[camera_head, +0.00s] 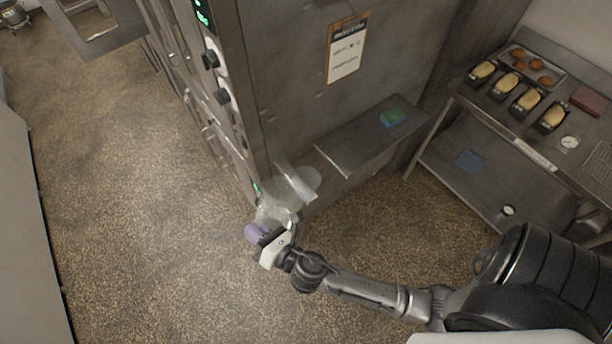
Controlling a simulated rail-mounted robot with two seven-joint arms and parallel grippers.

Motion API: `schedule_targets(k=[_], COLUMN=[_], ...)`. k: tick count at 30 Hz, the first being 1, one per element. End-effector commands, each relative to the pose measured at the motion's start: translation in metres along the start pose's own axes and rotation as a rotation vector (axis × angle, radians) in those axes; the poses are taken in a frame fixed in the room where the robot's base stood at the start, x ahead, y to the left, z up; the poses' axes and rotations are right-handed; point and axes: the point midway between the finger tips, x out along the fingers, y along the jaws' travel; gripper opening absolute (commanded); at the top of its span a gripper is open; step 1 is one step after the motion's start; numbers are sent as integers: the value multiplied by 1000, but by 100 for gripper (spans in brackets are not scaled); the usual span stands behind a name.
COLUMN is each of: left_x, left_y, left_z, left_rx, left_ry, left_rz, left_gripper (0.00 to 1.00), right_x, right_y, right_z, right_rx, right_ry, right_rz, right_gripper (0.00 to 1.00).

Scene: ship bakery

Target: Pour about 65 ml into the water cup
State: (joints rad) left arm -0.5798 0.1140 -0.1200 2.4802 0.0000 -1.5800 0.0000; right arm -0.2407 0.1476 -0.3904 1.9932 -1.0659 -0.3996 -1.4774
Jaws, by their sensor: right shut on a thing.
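My right gripper (270,238) is shut on a clear jug (280,208) with a purple part (257,234) at the gripper. The jug is held in front of the lower corner of the steel oven, beside a small green light. Another clear, pale shape (306,180) shows just behind and above the jug. I cannot tell whether it is the water cup or part of the jug. Any water level or stream is too faint to make out. My left gripper is not in view.
The steel oven (290,90) with knobs stands behind the jug. A steel shelf (350,150) on its side holds a green-blue sponge (392,117). A steel table (480,108) at right carries loaf tins, buns and a dial. Open floor (130,200) lies left.

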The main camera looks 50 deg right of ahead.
Motion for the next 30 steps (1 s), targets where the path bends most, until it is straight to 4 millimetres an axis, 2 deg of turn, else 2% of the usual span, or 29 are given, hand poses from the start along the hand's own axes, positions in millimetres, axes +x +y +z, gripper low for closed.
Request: schedule_targets(k=[6, 18, 30], left_x=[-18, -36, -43], left_y=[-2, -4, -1], left_z=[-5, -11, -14], left_rx=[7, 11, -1], left_ry=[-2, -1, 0], left_rz=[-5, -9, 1], left_gripper=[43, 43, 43], right_x=[0, -1, -1], right_y=[4, 7, 6], right_z=[30, 67, 86], right_rx=[140, 382, 499], right_ry=[7, 23, 31], right_rz=[2, 3, 3], right_gripper=[0, 0, 0])
